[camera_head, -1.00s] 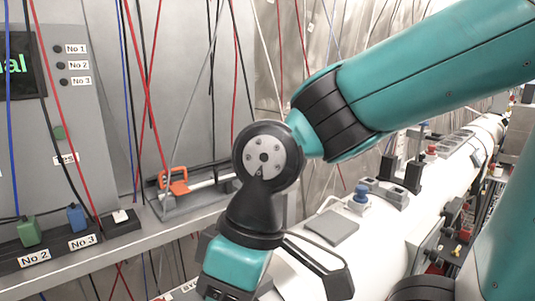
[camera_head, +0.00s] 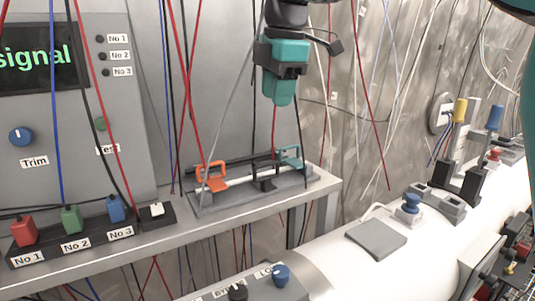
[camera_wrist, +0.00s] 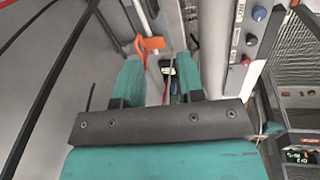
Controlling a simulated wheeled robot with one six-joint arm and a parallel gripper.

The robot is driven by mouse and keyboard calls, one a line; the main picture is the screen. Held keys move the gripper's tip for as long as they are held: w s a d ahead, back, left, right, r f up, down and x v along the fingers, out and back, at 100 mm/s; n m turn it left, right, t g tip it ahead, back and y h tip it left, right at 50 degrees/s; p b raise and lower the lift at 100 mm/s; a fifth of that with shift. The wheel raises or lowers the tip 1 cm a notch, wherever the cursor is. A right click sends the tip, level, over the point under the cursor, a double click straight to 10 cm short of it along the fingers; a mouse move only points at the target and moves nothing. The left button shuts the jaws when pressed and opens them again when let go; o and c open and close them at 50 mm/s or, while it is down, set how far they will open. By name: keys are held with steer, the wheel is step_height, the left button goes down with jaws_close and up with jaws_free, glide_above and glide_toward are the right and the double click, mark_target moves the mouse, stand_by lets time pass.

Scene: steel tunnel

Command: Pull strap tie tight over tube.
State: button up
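A white tube (camera_head: 239,181) lies in a grey holder on the shelf. An orange handle-shaped clip (camera_head: 212,177), a black clip (camera_head: 264,176) and a teal clip (camera_head: 290,157) sit along it. I cannot tell which part is the strap tie. My gripper (camera_head: 280,97) hangs above the tube, fingers down, apart from it. In the wrist view its two teal fingers (camera_wrist: 159,72) stand apart with a gap between them and hold nothing visible. The orange clip (camera_wrist: 150,44) shows beyond the left finger. The lower tube area is partly hidden by the fingers.
Thin cables hang around my gripper and the holder. A panel with a screen (camera_head: 38,57) stands at left, with a row of coloured switches (camera_head: 71,220) below. A large white pipe (camera_head: 345,260) runs along the right, carrying a grey plate (camera_head: 376,239) and a blue knob (camera_head: 411,203).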

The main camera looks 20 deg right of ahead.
mark_target(267, 164)
steer(key=shift+n, duration=0.6)
steer(key=w+f, duration=0.1)
steer(key=f, duration=0.4)
steer(key=w+f+p, duration=0.1)
steer(key=w+f, duration=0.1)
steer(key=f, duration=0.3)
steer(key=w+f+p, duration=0.1)
steer(key=w+f, duration=0.1)
steer(key=f, duration=0.3)
steer(key=shift+a+f, duration=0.15)
steer(key=shift+s, duration=0.1)
